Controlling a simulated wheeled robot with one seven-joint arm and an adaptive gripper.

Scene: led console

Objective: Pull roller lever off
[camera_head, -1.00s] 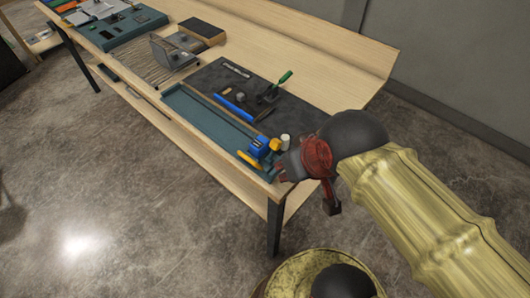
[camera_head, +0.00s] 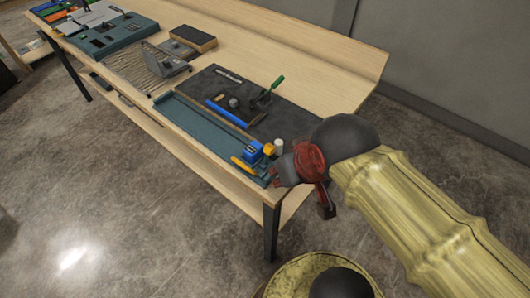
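I cannot make out for certain which part is the roller lever. A blue block (camera_head: 253,150) with a small yellow piece (camera_head: 268,149) beside it stands at the near right end of the long teal tray (camera_head: 193,119). A yellow-orange strip (camera_head: 240,164) lies in front of it, and a whitish cylinder (camera_head: 278,145) stands just right. My gripper (camera_head: 281,172) is at the table's near right corner, close to these parts on their right. Whether it touches anything, and its finger opening, is too small to see. No held object shows.
A dark mat (camera_head: 305,103) holds a green-handled lever (camera_head: 268,92) and a blue bar (camera_head: 227,111). Farther left are a grey tilted panel (camera_head: 168,62), a dark box (camera_head: 193,38) and a teal console (camera_head: 108,38). The wooden tabletop (camera_head: 335,80) is bare behind the mat.

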